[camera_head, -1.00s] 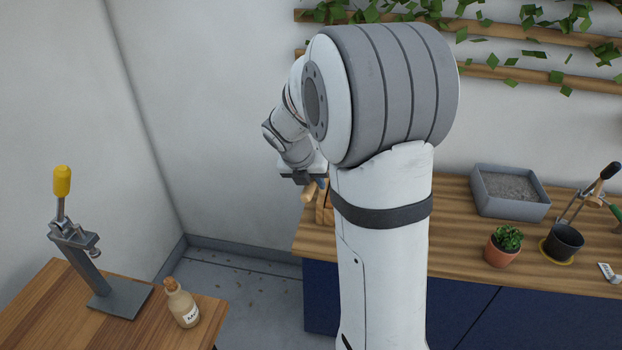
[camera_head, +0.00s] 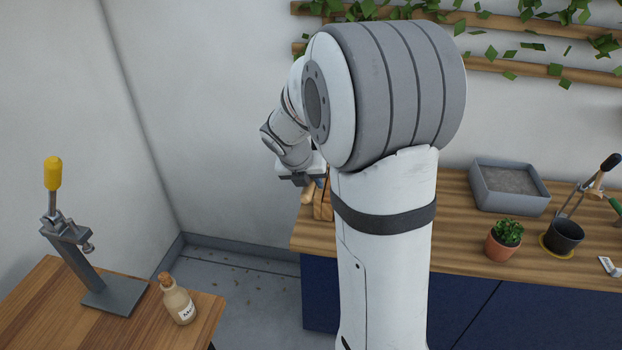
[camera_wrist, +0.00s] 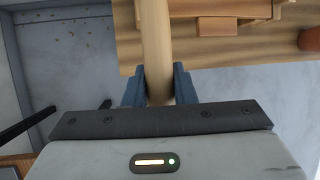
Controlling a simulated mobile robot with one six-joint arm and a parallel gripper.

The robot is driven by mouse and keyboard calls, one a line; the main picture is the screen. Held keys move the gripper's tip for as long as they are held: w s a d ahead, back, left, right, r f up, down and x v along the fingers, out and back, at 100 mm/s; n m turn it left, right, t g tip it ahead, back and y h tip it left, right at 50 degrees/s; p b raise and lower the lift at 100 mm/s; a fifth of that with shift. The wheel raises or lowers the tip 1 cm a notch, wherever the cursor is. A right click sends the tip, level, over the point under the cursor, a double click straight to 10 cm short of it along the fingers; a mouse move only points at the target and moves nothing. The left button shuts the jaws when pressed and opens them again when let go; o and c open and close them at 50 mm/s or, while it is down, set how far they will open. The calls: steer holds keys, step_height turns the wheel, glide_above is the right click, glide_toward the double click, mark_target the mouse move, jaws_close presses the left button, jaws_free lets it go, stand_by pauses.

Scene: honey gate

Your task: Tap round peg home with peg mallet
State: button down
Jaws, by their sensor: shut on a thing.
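My gripper (camera_wrist: 159,85) is shut on a pale round wooden handle in the wrist view, which I take to be the peg mallet (camera_wrist: 156,40). The handle runs up out of the top of that view, so its head is hidden. In the head view my gripper (camera_head: 308,180) is over the left end of the long counter, partly behind my arm. A tan wooden piece (camera_head: 307,195) shows just below it. A wooden block-like thing (camera_wrist: 240,8) with a smaller block lies on the counter in the wrist view. I cannot make out the round peg.
The wooden counter (camera_head: 410,265) carries a grey tray (camera_head: 510,205), a potted plant (camera_head: 503,245) and a black pot (camera_head: 564,240) to the right. A lower left table (camera_head: 40,310) holds a yellow-handled press (camera_head: 75,255) and a corked bottle (camera_head: 178,303). Floor shows between them.

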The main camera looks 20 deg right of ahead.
steer(key=shift+f+b, duration=1.3)
steer(key=shift+f, duration=1.1)
step_height(320, 180, up, 6)
steer(key=p, duration=0.6)
steer(key=shift+f, duration=0.3)
step_height(320, 180, down, 8)
step_height(320, 180, up, 10)
steer(key=p, duration=0.9)
steer(key=shift+r, duration=0.25)
steer(key=shift+f, duration=0.1)
